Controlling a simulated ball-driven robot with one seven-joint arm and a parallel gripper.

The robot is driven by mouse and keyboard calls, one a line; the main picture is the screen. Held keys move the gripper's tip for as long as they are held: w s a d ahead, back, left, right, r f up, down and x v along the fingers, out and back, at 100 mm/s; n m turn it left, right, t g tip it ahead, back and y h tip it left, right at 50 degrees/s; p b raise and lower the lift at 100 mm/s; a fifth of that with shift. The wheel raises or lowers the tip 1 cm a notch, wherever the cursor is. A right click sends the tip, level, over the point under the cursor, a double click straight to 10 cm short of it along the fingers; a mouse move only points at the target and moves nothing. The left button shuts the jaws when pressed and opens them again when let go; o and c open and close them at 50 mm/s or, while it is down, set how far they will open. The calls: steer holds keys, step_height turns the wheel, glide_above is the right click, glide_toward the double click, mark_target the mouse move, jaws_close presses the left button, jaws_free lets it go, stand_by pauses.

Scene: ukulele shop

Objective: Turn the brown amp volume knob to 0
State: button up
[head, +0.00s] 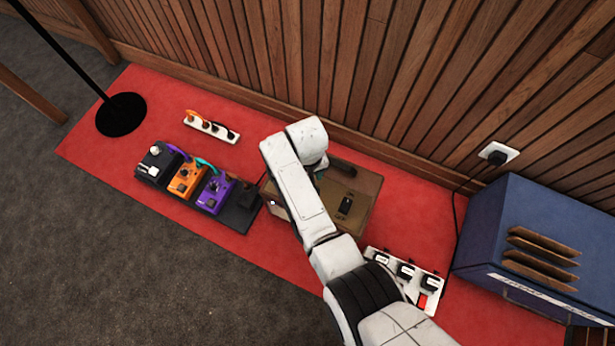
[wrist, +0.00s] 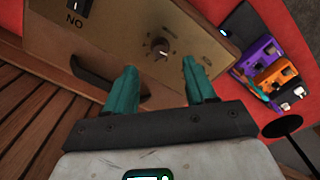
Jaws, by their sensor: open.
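The brown amp (head: 362,212) sits on the red mat, partly hidden behind my arm in the head view. In the wrist view its brown panel (wrist: 120,40) fills the upper left. The dark round volume knob (wrist: 159,50) stands on that panel, with a light mark on it and scale marks around it. My gripper (wrist: 156,70) is open, its two teal fingers pointing toward the panel. The knob appears between and just beyond the fingertips; no contact shows. In the head view the knob and fingertips are hidden by my arm.
Several pedals, including an orange one (head: 187,180) and a purple one (head: 215,191), stand left of the amp. A power strip (head: 212,128) lies behind them. A switch strip (head: 405,277) is at front right, a blue amp (head: 530,240) farther right. A wooden wall (head: 300,60) closes the back.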

step_height(320, 180, up, 4)
steer(key=shift+r+p, duration=0.2)
steer(key=shift+p, duration=0.6)
